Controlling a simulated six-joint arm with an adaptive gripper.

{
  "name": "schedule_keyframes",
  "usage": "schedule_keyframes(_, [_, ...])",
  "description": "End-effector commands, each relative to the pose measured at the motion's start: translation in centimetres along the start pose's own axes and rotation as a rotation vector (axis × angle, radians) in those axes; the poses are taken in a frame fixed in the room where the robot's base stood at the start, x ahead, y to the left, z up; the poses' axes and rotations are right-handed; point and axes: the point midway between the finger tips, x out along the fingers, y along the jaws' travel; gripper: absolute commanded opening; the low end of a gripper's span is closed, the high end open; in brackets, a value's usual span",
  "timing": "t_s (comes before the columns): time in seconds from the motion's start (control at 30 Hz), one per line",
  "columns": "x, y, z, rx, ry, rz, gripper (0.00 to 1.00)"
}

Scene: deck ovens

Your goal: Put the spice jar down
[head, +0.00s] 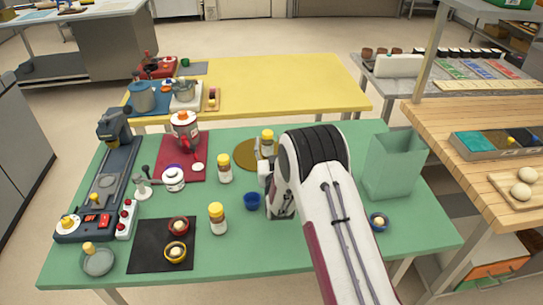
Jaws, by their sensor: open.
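Three similar jars with yellow caps and brown-and-white bodies stand upright on the green table. One jar (267,137) stands at the brown round mat (245,154), its lower part partly hidden by my gripper and arm. A second jar (224,168) stands left of my gripper, and a third jar (217,218) is nearer the front. I cannot tell which is the task's spice jar. My gripper (264,168) is open, close to the jar at the mat. Whether it touches that jar is hidden.
A blue cup (252,201) sits close to my gripper's left. A red mat (184,158), a black mat (160,246) and a coffee machine (112,130) occupy the left. The front middle is clear.

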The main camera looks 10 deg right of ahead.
Motion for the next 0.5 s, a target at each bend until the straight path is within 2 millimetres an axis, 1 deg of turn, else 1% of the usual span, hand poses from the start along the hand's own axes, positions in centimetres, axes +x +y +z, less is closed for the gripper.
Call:
schedule_keyframes(0.3, [-3.2, -0.1, -0.1, -0.001, 0.0, -0.001, 0.42])
schedule_keyframes(0.5, [-5.0, -0.1, 0.0, -0.001, -0.001, -0.001, 0.42])
